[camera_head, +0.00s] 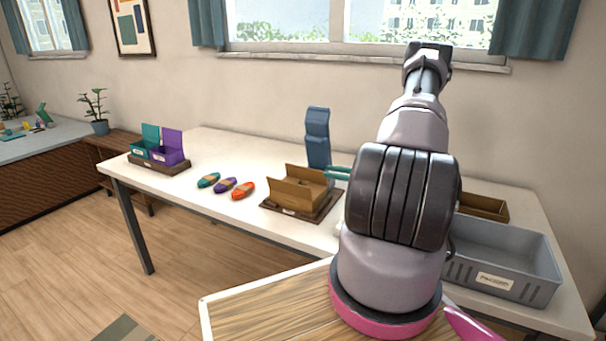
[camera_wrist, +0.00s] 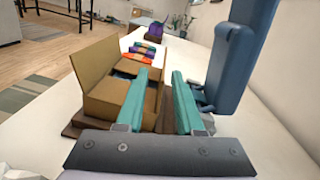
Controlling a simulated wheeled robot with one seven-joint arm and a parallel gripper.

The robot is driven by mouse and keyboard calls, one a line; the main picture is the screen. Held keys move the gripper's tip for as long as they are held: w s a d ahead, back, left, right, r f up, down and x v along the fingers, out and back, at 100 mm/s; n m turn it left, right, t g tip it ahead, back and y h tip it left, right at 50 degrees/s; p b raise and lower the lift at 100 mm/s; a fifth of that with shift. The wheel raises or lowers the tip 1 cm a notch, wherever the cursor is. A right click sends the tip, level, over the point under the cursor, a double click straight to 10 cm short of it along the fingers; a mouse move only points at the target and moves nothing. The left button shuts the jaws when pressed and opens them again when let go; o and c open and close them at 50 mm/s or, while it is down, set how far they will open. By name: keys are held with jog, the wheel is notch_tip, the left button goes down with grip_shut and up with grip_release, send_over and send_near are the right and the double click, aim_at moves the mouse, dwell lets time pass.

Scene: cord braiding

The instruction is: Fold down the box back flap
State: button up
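The cardboard box (camera_head: 296,197) sits on a dark brown base on the white table. Its front flap stands up and leans outward, and shows at the left in the wrist view (camera_wrist: 95,60). Its back flap (camera_head: 305,175) stands raised on the wall side in the head view. My gripper (camera_wrist: 158,72) has two teal fingers, set apart. In the wrist view one finger lies over the box and the other lies toward the wall side. Brown cardboard shows between them; I cannot tell whether a finger touches it. In the head view my arm hides the gripper's rear.
A tall blue stand (camera_head: 317,138) rises close behind the box, near the right finger. Teal, purple and orange cord bundles (camera_head: 225,185) lie left of the box. A grey bin (camera_head: 502,257) and a brown tray (camera_head: 483,206) stand right.

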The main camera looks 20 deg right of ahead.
aim_at(309, 174)
jog(key=shift+m+t+h, duration=0.4)
jog(key=shift+m+t, duration=0.2)
jog(key=w+a, duration=0.1)
jog(key=w, duration=0.1)
jog(key=w+a+f, duration=0.1)
jog(key=w+a, duration=0.1)
jog(key=w, duration=0.1)
jog(key=w+a+f, duration=0.1)
jog(key=w+a, duration=0.1)
jog(key=w, duration=0.1)
jog(key=shift+w+a+f, duration=0.15)
jog(key=shift+a+f, duration=0.1)
grip_shut()
